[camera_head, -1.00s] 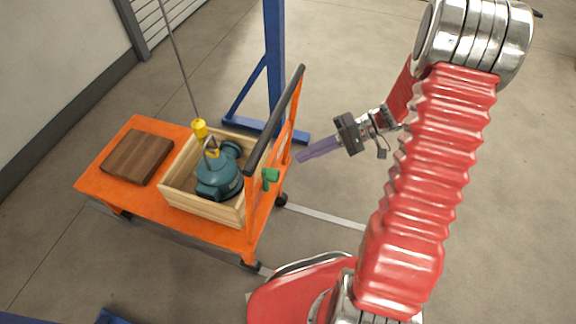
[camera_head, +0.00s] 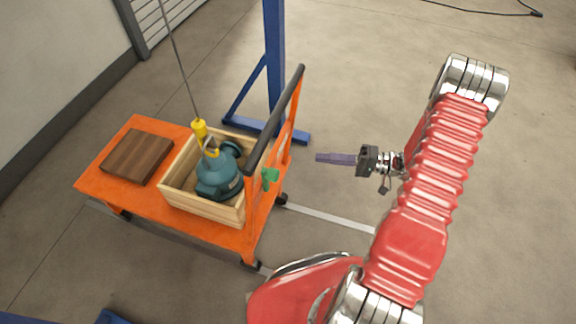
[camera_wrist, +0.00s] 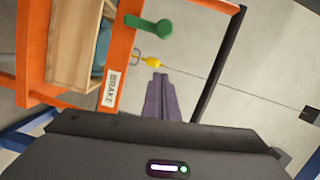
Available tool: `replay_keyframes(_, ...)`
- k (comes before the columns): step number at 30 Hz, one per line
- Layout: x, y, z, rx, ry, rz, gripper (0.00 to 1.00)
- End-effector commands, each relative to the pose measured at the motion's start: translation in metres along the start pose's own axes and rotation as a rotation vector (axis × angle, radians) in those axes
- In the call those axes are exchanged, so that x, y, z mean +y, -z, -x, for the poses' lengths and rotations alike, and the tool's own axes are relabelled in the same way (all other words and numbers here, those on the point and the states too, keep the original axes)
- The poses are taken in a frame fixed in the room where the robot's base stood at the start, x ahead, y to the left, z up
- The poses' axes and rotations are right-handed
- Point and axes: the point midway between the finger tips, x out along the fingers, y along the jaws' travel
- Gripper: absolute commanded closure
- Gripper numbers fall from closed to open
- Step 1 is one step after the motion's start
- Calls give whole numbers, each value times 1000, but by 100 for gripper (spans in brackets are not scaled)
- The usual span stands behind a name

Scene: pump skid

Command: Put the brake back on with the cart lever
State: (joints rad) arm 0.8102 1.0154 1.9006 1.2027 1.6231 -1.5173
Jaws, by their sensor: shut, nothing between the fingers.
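The orange cart (camera_head: 135,200) stands at the left in the head view. Its green lever (camera_head: 270,179) is on the handle end, below the black push bar (camera_head: 274,119). In the wrist view the green lever (camera_wrist: 148,24) shows at the top, its handle lying roughly sideways, with a white BRAKE label (camera_wrist: 109,88) on the orange frame below it. My gripper (camera_head: 322,158) is shut and empty, to the right of the lever and apart from it. Its purple fingers (camera_wrist: 161,92) show in the wrist view.
On the cart is a wooden crate (camera_head: 202,206) holding a teal pump (camera_head: 218,176), with a yellow hook (camera_head: 200,130) on a cable above it. A brown wooden block (camera_head: 137,156) lies at the cart's left. A blue post (camera_head: 274,60) stands behind. The floor around my gripper is clear.

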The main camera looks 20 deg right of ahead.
Motion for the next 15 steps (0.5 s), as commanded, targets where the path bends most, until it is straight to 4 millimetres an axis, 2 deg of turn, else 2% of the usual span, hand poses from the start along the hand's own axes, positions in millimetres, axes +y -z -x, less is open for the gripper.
replay_keyframes(8, 0, 0, -8, -3, 0, -1, 100)
replay_keyframes(15, 0, -1, -38, -6, 0, -3, 100)
